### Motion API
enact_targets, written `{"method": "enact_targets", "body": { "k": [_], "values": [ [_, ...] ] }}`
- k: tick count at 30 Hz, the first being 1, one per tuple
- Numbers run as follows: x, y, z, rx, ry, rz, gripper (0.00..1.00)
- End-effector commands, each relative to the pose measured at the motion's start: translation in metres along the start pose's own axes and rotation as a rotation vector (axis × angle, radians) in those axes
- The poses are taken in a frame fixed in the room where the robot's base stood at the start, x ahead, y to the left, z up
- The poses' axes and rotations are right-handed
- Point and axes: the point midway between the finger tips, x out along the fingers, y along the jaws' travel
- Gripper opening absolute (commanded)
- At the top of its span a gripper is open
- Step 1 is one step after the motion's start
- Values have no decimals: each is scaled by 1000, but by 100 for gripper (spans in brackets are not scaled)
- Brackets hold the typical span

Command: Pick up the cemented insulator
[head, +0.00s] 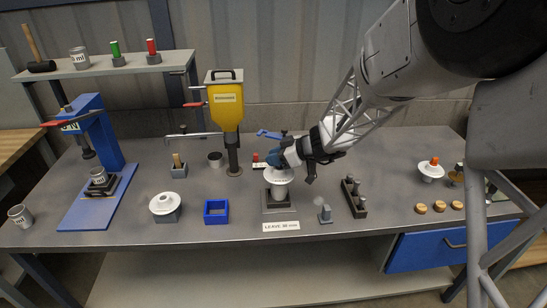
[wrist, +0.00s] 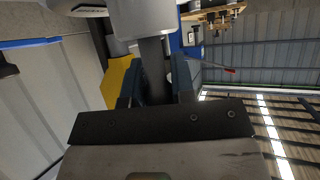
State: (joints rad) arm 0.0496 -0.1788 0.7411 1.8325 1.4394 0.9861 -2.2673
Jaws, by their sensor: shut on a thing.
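The cemented insulator (head: 279,176) appears as a white disc with a pale body below it. It is over a dark square stand (head: 267,208) in the middle of the bench, behind a label reading "LEAVE 30 mm". My gripper (head: 294,156) is just above the disc, coming in from the upper right. In the wrist view my gripper (wrist: 156,88) has its two dark blue fingers shut on a grey pin, which joins a wider pale cylinder. My gripper hides part of the insulator's top. I cannot tell whether the insulator touches the stand.
A yellow dispenser (head: 226,104) stands behind left, with a blue press (head: 100,135) farther left. A white disc piece (head: 165,202) on a grey block and a blue square frame (head: 216,211) are left. A dark rack (head: 354,198) is close right.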

Motion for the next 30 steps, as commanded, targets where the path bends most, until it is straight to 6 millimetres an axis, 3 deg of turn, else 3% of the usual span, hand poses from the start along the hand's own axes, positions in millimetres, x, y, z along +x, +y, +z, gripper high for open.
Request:
{"method": "enact_targets", "body": {
  "k": [30],
  "values": [
    [-58, -96, 18, -2, 1, 2, 0]
  ]
}}
